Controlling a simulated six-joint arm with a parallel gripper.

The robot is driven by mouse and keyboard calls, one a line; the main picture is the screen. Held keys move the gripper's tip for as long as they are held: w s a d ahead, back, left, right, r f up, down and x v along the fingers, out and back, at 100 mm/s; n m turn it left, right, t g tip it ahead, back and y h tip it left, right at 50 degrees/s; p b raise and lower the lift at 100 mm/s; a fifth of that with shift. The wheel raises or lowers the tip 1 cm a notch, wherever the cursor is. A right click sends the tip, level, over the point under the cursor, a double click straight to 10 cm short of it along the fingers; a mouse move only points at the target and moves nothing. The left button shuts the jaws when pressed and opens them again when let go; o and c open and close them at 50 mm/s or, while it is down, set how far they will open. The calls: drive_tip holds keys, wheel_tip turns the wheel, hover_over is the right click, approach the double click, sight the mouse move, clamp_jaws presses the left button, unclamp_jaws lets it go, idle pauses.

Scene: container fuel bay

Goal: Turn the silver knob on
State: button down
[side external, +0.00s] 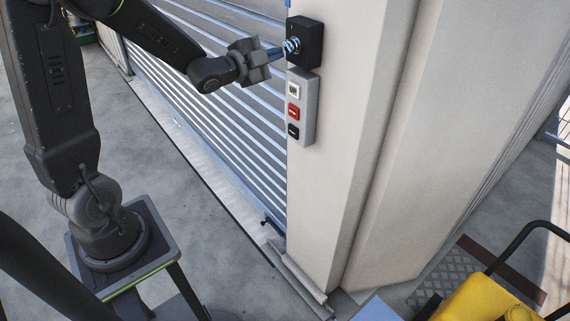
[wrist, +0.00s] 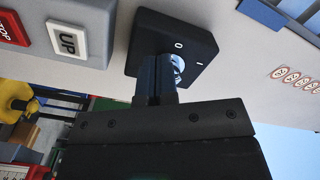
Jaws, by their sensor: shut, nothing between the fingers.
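The silver knob (side external: 292,45) is on the face of a black switch box (side external: 311,40) mounted on the pale column. In the wrist view the knob (wrist: 178,64) shows just beyond my fingers, partly hidden by them. The box (wrist: 150,32) carries the marks 0 and I beside the knob. My gripper (side external: 279,52) reaches the knob from the left, with its fingertips at or very close to it. In the wrist view my gripper (wrist: 160,72) has its fingers together. I cannot tell whether they touch the knob.
A grey button panel (side external: 309,112) with white, red and black buttons sits just below the box; its UP button (wrist: 67,41) shows in the wrist view. A slatted shutter (side external: 220,70) lies left of the column. Yellow equipment (side external: 485,300) stands at lower right.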

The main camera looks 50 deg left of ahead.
drive_tip(key=shift+w, duration=0.4)
drive_tip(key=shift+d+r, duration=0.1)
idle(0.3)
drive_tip(key=shift+a+r, duration=0.25)
drive_tip(key=shift+r, duration=0.2)
idle(0.6)
drive_tip(key=s, duration=0.5)
drive_tip(key=shift+s+a+f, duration=0.35)
drive_tip(key=shift+s, duration=0.05)
idle(0.3)
drive_tip(key=shift+d+r, duration=0.1)
